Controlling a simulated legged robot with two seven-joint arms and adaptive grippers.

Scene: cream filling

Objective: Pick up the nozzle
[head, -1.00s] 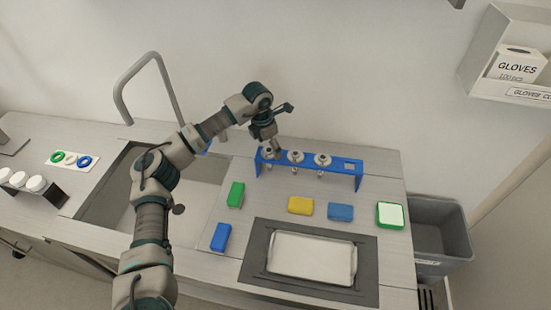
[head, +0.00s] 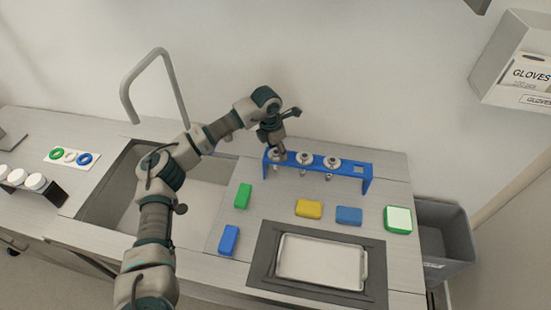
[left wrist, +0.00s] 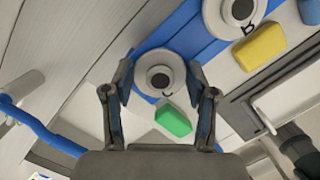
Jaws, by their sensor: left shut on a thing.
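A blue rack (head: 352,169) stands at the back of the counter and holds a row of metal nozzles with pale round tops. The leftmost nozzle (left wrist: 160,76) is between the fingers of my left gripper (left wrist: 160,82), which is shut on it. In the head view my left gripper (head: 275,149) points down over the rack's left end and partly hides that nozzle. The middle nozzle (head: 304,158) and the right nozzle (head: 332,162) sit in the rack. The leftmost nozzle still appears to be in its slot. My right gripper is out of view.
A metal tray (head: 320,262) is nearer. A sink with a tall faucet (head: 152,62) is left. A grey bin (head: 440,240) is right.

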